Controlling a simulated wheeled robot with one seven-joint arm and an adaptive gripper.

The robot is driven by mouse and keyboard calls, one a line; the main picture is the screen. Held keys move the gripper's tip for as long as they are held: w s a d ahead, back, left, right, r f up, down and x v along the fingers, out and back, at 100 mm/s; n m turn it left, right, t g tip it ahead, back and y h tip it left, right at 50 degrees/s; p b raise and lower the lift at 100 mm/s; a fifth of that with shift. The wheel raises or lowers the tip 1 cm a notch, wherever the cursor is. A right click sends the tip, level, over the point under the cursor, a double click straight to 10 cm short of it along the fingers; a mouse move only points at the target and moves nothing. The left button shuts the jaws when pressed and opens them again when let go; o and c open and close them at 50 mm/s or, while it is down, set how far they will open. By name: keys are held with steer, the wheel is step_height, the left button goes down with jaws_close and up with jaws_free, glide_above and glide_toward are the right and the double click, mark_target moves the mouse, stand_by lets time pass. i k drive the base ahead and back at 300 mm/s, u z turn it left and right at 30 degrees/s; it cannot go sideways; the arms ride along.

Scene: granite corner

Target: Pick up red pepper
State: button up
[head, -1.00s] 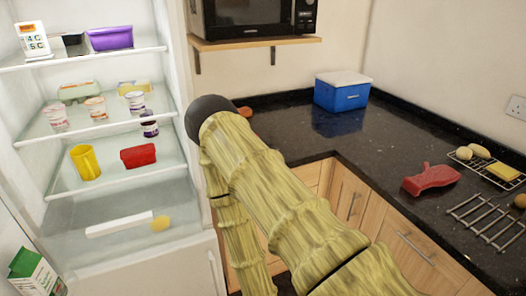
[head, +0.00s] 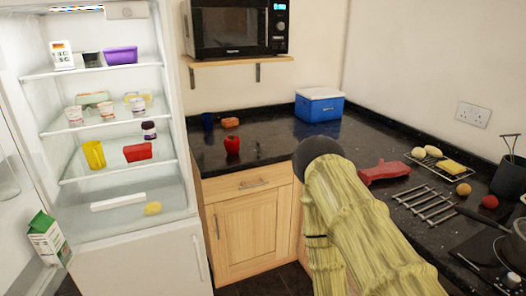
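A red pepper (head: 232,145) stands on the dark granite counter, near its front edge and left of my arm in the head view. It looks upright, and nothing touches it. My arm, in a yellow-green bark-like cover, rises from the lower right to a dark rounded joint to the right of the pepper. My gripper does not show in this view, so its fingers and anything in them are hidden.
An orange item (head: 230,122) and a dark blue cup (head: 207,120) stand behind the pepper. A blue cooler box (head: 319,105) is in the corner. The open fridge (head: 190,225) is left, a microwave (head: 238,28) above.

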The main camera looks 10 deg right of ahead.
mark_target(231, 142)
steer(key=z, duration=0.25)
steer(key=k, duration=0.1)
steer(key=u, duration=0.95)
steer(key=i, duration=1.35)
steer(key=z, duration=0.55)
